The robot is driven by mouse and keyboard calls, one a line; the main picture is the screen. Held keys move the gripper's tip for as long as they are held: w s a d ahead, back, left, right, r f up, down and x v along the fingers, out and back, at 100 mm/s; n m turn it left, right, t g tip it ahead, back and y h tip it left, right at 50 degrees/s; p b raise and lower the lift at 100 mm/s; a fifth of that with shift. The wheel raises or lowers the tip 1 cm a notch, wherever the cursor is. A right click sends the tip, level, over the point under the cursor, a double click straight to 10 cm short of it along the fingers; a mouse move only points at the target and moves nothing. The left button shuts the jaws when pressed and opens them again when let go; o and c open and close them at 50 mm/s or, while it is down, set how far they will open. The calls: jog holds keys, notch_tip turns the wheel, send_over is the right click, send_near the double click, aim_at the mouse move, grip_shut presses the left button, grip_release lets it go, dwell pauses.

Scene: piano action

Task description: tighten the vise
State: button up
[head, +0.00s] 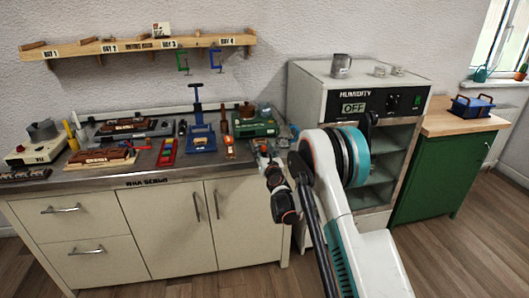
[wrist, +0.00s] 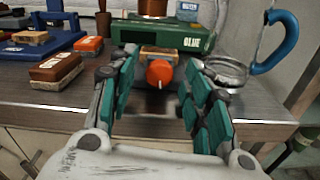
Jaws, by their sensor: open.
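What looks like the vise, a small block with a wooden top and a round orange-red knob (wrist: 160,73), sits at the worktop's front edge in the wrist view. My gripper (wrist: 161,95) is open, with one teal-padded finger on each side of the knob. Gaps show between the fingers and the knob, and I cannot see contact. In the head view my gripper (head: 268,165) is at the right front end of the worktop, and my arm and its fingers hide most of the vise there.
A green glue box (wrist: 190,38) stands just behind the knob. A metal ring with a blue handle (wrist: 279,42) is close on the right. Brown-topped blocks (wrist: 56,70) lie to the left. The cream humidity cabinet (head: 307,90) stands right of the bench.

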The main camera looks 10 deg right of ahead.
jog(key=s, duration=1.1)
jog(key=shift+s, duration=0.3)
jog(key=s+d+r+m+h, duration=0.2)
jog(key=s+d+r+m, duration=0.1)
jog(key=r+m, duration=0.4)
jog(key=s+d+r+m+h, duration=0.2)
jog(key=d+r+m, duration=0.15)
jog(key=r, duration=0.45)
jog(key=s+d+r+m+g+h, duration=0.2)
jog(key=s+r+m+g, duration=0.3)
jog(key=s+m, duration=0.55)
jog(key=s+a+f+m+g+y, duration=0.2)
jog(key=s+a+m, duration=0.1)
jog(key=s, duration=0.7)
jog(key=s+a+f+m+g+y, duration=0.2)
jog(key=s+m, duration=0.4)
jog(key=s, duration=0.5)
jog(key=s+a+f+m+g+y, duration=0.2)
jog(key=s+a+f+m, duration=0.1)
jog(key=s, duration=0.8)
jog(key=shift+s+a+m, duration=0.15)
jog(key=shift+a+m, duration=0.2)
jog(key=shift+m, duration=0.35)
